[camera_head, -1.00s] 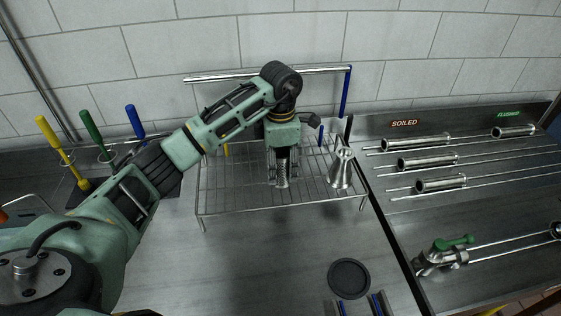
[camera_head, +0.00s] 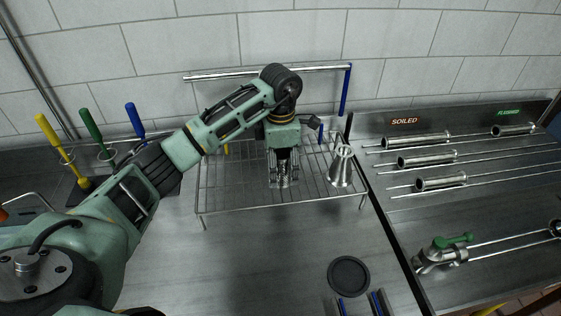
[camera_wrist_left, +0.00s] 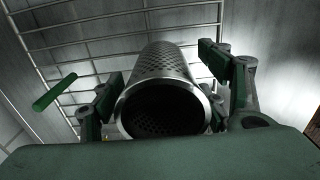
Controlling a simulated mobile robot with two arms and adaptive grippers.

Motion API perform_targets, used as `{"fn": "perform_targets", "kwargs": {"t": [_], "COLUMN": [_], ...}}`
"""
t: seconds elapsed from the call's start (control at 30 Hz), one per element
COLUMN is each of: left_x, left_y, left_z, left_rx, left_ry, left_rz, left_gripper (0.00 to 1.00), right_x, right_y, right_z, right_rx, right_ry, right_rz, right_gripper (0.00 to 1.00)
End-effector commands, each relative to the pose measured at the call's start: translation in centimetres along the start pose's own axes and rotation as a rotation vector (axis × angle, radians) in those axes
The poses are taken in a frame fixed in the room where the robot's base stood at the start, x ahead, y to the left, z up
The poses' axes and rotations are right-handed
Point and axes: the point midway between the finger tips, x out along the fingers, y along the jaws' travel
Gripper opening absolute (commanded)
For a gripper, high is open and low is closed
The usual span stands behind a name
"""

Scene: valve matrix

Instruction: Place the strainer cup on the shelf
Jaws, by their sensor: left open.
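The strainer cup (camera_wrist_left: 165,75) is a perforated metal cylinder with a smooth rim. In the left wrist view it sits between the two fingers of my left gripper (camera_wrist_left: 165,98), with a visible gap at the right finger. In the head view my left gripper (camera_head: 284,182) points down over the wire shelf (camera_head: 235,200), its fingers spread around the cup (camera_head: 284,172). The cup appears to stand on the shelf wires, though the gripper partly hides it.
A metal funnel-shaped piece (camera_head: 342,168) stands on the shelf's right side. A black round disc (camera_head: 349,277) lies on the counter in front. Several metal tubes (camera_head: 427,160) lie on the right-hand rack under a SOILED label (camera_head: 405,121). The counter's middle front is clear.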

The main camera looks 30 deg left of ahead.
Motion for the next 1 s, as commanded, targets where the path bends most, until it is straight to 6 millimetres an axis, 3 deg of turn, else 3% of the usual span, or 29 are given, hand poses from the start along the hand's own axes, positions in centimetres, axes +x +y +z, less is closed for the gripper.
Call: {"fn": "perform_targets", "kwargs": {"t": [0.17, 0.47, 0.6, 0.8, 1.0], "left_x": [-1.3, -7.9, -10.3, -12.1, -12.4], "left_y": [0.1, 0.2, 0.1, 0.1, 0.0], "left_z": [0.1, 0.1, 0.0, 0.0, 0.0], "left_rx": [0.0, 0.0, -0.001, -0.001, -0.001], "left_ry": [-0.003, -0.004, -0.001, -0.001, 0.0], "left_rz": [0.005, 0.007, 0.004, 0.001, -0.001], "left_gripper": [0.69, 0.69, 0.69, 0.69, 0.69], "right_x": [0.4, 2.6, 2.3, 2.4, 2.4], "right_y": [-0.1, -0.8, -0.8, -0.7, -0.5], "right_z": [0.0, 0.2, 0.2, 0.3, 0.4], "right_rx": [0.001, 0.005, 0.005, 0.005, 0.004], "right_ry": [0.0, -0.001, -0.002, -0.002, -0.004], "right_rz": [-0.001, -0.008, -0.008, -0.008, -0.005], "right_gripper": [0.39, 0.39, 0.39, 0.39, 0.39]}}
